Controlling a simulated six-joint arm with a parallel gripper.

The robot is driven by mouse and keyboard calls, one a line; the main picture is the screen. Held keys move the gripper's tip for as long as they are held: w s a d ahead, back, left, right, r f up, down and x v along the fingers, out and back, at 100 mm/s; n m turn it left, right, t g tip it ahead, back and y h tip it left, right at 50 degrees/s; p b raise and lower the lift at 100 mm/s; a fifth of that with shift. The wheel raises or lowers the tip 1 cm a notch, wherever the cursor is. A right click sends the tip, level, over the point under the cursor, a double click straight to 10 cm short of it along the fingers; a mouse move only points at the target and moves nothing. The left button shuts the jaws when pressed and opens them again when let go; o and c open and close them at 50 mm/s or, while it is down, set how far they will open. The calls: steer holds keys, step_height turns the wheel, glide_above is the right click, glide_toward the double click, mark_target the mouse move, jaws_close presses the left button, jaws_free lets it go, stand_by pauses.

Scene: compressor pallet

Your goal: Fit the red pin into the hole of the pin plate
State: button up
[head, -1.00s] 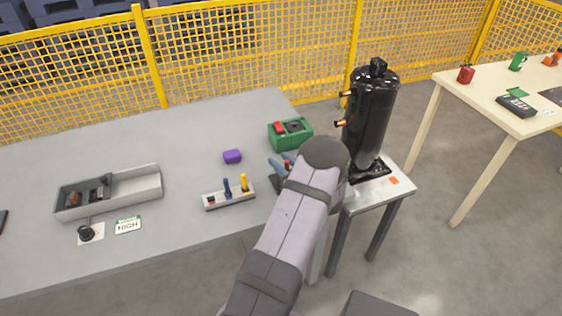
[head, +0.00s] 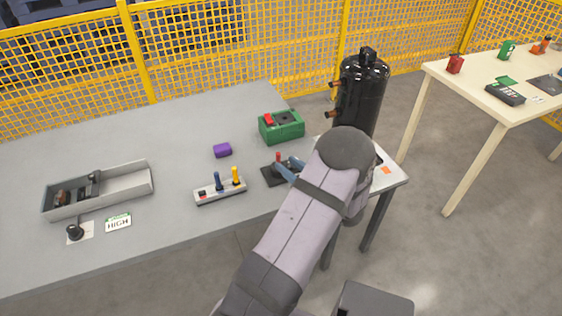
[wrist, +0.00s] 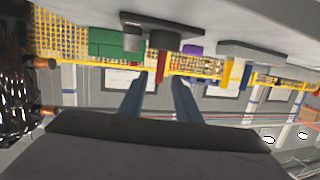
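The red pin (head: 278,157) stands upright on a dark square pad (head: 268,177) near the table's front right. My gripper (head: 283,166) is beside it, with blue fingers; my arm hides part of the pad. In the wrist view, which is upside down, the fingers (wrist: 158,82) are apart and the red pin (wrist: 161,64) shows in the gap between them, apparently untouched. The light grey pin plate (head: 220,195) lies left of the pad, with a blue pin (head: 217,181) and a yellow pin (head: 236,175) standing in it. A dark spot with red shows at its left end; the hole is unclear.
A green box (head: 282,127) with a red part stands behind the pad. A purple block (head: 222,150) lies behind the plate. A grey tray (head: 130,181) is at left. The black compressor (head: 361,95) stands at right behind my arm. The table's middle is clear.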

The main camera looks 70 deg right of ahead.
steer(key=shift+v, duration=1.1)
steer(key=shift+r, duration=0.1)
steer(key=w+r+n+g+y+p, duration=0.1)
steer(key=w+r+n+g, duration=0.15)
steer(key=w, duration=1.25)
steer(key=w+a+g+y+p, duration=0.1)
steer(key=w+a+g, duration=0.15)
steer(key=a, duration=0.45)
steer(key=w+a+n+g+y, duration=0.1)
steer(key=w+a, duration=0.3)
steer(key=a, duration=0.3)
steer(key=w+a+g+y+p, duration=0.1)
steer(key=w+a, duration=0.3)
steer(key=a, duration=0.3)
steer(key=s+a+n+g+y, duration=0.15)
steer(key=s+a, duration=0.25)
steer(key=a, duration=0.5)
steer(key=s+a+r+n+g+y, duration=0.1)
steer(key=s+a+g+y, duration=0.15)
steer(key=s+a, duration=0.45)
steer(key=s+a+n+g+y, duration=0.1)
steer(key=s+a+g, duration=0.1)
steer(key=a, duration=0.9)
step_height(320, 180, down, 15)
steer(key=b, duration=1.5)
steer(key=shift+f, duration=0.15)
